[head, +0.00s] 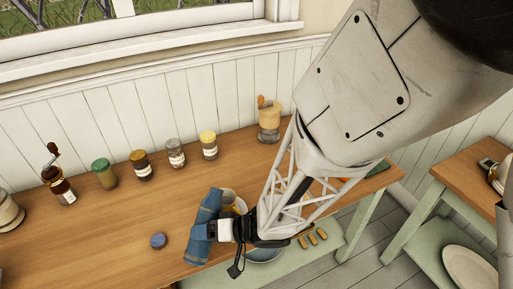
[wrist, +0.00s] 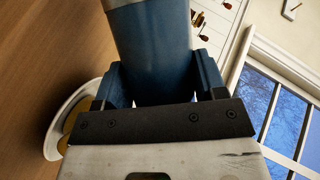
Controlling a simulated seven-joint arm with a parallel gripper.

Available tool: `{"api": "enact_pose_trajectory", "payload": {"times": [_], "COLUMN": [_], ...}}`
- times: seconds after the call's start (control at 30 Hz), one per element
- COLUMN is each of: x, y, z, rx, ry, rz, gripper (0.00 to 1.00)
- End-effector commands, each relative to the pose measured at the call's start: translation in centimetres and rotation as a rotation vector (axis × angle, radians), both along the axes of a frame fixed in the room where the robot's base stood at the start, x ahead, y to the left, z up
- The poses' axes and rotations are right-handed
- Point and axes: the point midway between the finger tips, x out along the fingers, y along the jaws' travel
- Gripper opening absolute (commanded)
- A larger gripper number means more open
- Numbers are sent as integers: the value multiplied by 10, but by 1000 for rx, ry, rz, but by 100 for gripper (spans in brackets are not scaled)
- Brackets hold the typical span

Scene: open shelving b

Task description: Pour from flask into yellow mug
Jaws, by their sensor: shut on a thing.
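A blue flask (head: 206,226) is held in my gripper (head: 220,231) above the front of the table, leaning in the head view. In the wrist view the flask (wrist: 152,50) sits between both fingers, with a pale band at its far end. Its mouth cannot be made out. The yellow mug (head: 229,198) is just right of the flask's upper part, partly hidden by flask and gripper. In the wrist view a white-rimmed round thing with yellow in it (wrist: 62,125), likely this mug, shows left of the gripper, mostly covered.
A small blue cap (head: 158,241) lies on the wooden table (head: 110,235) left of the flask. Several jars (head: 175,153) and a pepper mill (head: 58,185) line the back, with a wooden-topped canister (head: 269,119) at right. The table's front left is mostly clear.

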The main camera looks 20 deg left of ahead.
Motion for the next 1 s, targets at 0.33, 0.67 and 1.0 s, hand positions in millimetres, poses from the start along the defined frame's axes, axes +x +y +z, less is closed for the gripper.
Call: {"api": "enact_pose_trajectory", "payload": {"times": [0.33, 0.67, 1.0], "x": [-1, -3, -4], "y": [0, 0, 0], "z": [-2, -3, -5], "rx": [1, 1, 1], "ry": [35, 67, 102], "rz": [1, 0, 1], "gripper": [18, 18, 18]}}
